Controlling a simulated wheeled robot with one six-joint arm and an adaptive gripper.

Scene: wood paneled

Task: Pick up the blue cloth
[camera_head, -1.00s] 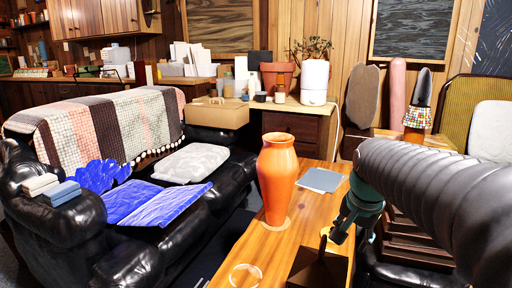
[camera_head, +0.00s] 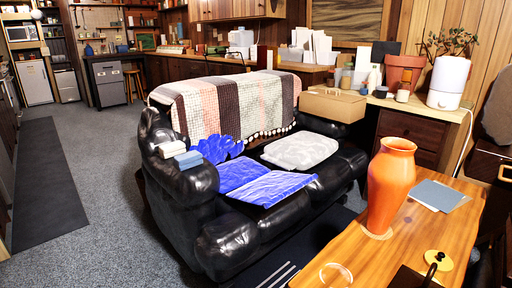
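Bright blue cloth lies on the black sofa's seat, as a flat wrinkled piece (camera_head: 262,184) with a crumpled or scalloped blue piece (camera_head: 218,148) behind it against the armrest. A smaller folded grey-blue cloth (camera_head: 187,159) lies on top of the left armrest, next to a folded whitish one (camera_head: 172,148). I cannot tell from the picture which of these is the task's cloth. What seems to be my gripper (camera_head: 474,258) shows as a small dark teal part at the lower right, above the wooden table and far from the cloths. Its fingers are not clear.
The black sofa (camera_head: 228,245) bears a striped blanket (camera_head: 200,108) and a grey cushion (camera_head: 300,150). An orange vase (camera_head: 390,185) and a grey-blue sheet (camera_head: 438,195) are on the wooden table (camera_head: 400,245). Carpet (camera_head: 95,205) left of the sofa is clear.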

